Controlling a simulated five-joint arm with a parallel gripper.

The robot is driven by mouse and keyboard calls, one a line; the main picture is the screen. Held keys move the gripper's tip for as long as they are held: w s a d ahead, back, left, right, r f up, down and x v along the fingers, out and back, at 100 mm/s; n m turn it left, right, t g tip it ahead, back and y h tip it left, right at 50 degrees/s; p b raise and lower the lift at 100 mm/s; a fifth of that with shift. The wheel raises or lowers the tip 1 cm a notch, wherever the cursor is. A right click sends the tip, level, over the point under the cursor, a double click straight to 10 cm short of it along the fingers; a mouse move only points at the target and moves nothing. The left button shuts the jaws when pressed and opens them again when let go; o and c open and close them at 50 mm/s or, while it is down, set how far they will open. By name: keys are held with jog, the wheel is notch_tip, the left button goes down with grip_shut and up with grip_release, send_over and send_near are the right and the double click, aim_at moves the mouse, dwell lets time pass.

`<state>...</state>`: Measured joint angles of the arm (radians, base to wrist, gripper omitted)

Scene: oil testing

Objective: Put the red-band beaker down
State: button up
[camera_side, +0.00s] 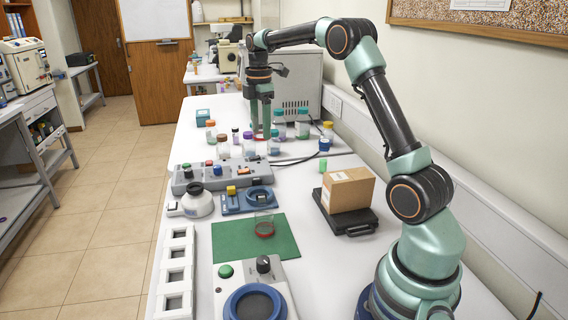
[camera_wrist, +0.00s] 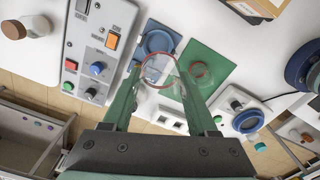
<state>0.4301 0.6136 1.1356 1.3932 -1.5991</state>
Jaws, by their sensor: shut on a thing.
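My gripper (camera_side: 261,132) is over the far part of the bench, pointing down, near the bottles. In the wrist view my gripper (camera_wrist: 159,72) is shut on a clear beaker with a red band (camera_wrist: 147,80), held between the two fingers. In the side view only a bit of red shows at the fingertips, and I cannot tell how high the beaker is.
Several coloured-cap bottles (camera_side: 302,125) stand around my gripper. A grey control box (camera_side: 222,180), a blue fixture (camera_side: 232,204) and a white knobbed device (camera_side: 197,203) stand nearer. A cardboard box (camera_side: 349,190) sits on a black scale (camera_side: 362,222). A white rack (camera_side: 175,285) lies front left. The mat is mostly bare.

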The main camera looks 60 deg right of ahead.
send_over(289, 187)
jog(key=f, duration=0.1)
jog(key=shift+m, duration=0.4)
notch_tip(289, 187, down, 20)
jog(key=shift+w+r, duration=0.1)
jog(key=shift+r, duration=0.1)
jog(key=shift+f, duration=0.15)
jog(key=o, duration=1.4)
jog(key=shift+c, duration=0.2)
